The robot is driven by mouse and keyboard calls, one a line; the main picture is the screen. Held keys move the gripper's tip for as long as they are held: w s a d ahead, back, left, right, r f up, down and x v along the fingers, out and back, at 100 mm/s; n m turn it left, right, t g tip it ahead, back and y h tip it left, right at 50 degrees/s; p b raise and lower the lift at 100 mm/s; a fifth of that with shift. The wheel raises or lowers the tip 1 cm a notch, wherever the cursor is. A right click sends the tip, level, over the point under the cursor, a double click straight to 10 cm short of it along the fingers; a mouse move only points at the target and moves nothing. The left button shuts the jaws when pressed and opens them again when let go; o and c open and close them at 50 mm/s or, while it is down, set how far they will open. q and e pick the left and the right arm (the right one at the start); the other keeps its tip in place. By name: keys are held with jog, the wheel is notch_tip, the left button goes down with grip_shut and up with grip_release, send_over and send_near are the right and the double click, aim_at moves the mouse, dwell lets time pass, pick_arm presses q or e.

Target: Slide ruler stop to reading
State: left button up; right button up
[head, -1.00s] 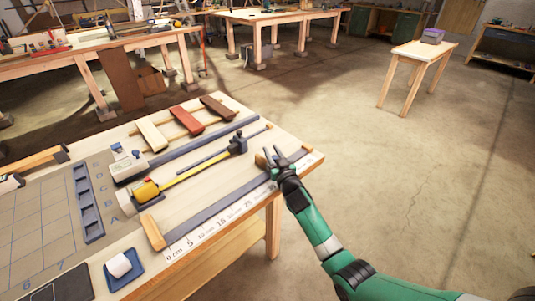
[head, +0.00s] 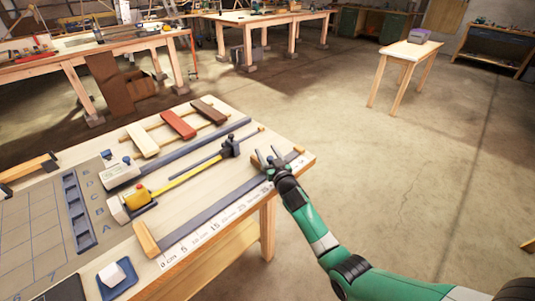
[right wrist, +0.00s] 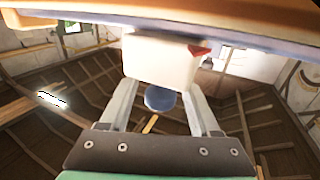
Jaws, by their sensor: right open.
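The ruler (head: 215,218) is a white printed scale along the front edge of the bench, beside a dark grey rail (head: 205,213). A wooden end block (head: 146,239) stands at the 0 end, another (head: 298,150) at the far end. My right gripper (head: 266,155) is at the rail towards the far end and mostly hides the stop there. In the right wrist view, a cream block (right wrist: 158,65) with a red wedge (right wrist: 199,50) and a round blue knob (right wrist: 160,98) sits between my open fingers. I cannot tell if they touch it. My left gripper is not in view.
A yellow measuring tool (head: 178,184) and a grey caliper-like bar (head: 190,155) lie behind the ruler. Wooden and red blocks (head: 180,124) lie further back. A blue tray (head: 117,279) with a white block is at the front left. Open floor is to the right.

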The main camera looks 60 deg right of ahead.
jog(key=p+v, duration=0.1)
jog(key=v, duration=0.1)
jog(key=shift+s+a+r+p, duration=0.2)
jog(key=shift+s+a+p, duration=0.1)
jog(key=shift+p, duration=0.1)
jog(key=p+v, duration=0.1)
jog(key=v, duration=0.7)
jog(key=shift+s+a+f, duration=0.2)
jog(key=shift+s+a, duration=0.05)
jog(key=shift+s, duration=0.05)
jog(key=shift+w, duration=0.1)
